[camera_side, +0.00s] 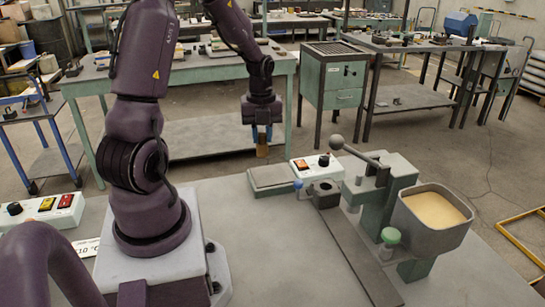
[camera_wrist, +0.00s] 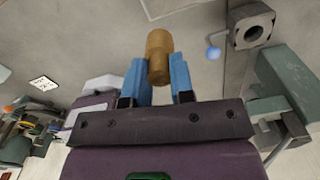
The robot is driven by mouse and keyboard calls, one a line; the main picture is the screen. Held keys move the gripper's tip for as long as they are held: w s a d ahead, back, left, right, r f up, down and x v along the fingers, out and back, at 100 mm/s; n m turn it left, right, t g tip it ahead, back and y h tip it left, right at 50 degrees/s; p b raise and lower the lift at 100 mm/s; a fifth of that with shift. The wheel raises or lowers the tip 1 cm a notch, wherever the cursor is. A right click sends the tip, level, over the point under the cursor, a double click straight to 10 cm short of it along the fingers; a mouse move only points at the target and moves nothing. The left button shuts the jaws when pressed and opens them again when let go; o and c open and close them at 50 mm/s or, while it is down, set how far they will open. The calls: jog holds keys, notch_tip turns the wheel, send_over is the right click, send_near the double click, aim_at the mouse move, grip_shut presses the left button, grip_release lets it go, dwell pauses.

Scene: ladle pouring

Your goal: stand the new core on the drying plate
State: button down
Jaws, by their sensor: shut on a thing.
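My gripper (camera_side: 262,133) hangs above the far edge of the bench, its two blue fingers pointing down. It is shut on the core (camera_side: 262,151), a tan-brown cylinder. In the wrist view the core (camera_wrist: 159,56) sits between the blue fingers of my gripper (camera_wrist: 159,75) and sticks out past their tips. A flat grey-green plate (camera_side: 272,180), which looks like the drying plate, lies on the bench below and slightly right of the core. The plate's top looks empty, and the core is apart from it. In the wrist view only a pale edge (camera_wrist: 170,7) shows, perhaps the plate's.
Right of the plate stand a control box (camera_side: 317,167) with a black knob and a dark block with a hole (camera_side: 325,188), beside a blue ball. Further right are a green lever machine (camera_side: 395,185) and a hopper of sand (camera_side: 433,211). The bench front-left of the plate is clear.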

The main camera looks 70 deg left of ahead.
jog(key=shift+w+a+f, duration=0.6)
jog(key=shift+w+f, duration=0.05)
jog(key=shift+f, duration=0.85)
jog(key=shift+w+a+f, duration=0.6)
jog(key=shift+a+f, duration=0.05)
jog(key=shift+f, duration=0.9)
jog(key=shift+w+a+f, duration=0.6)
jog(key=shift+w+f, duration=0.05)
jog(key=shift+f, duration=0.85)
jog(key=shift+f, duration=0.15)
jog(key=c, duration=1)
grip_release()
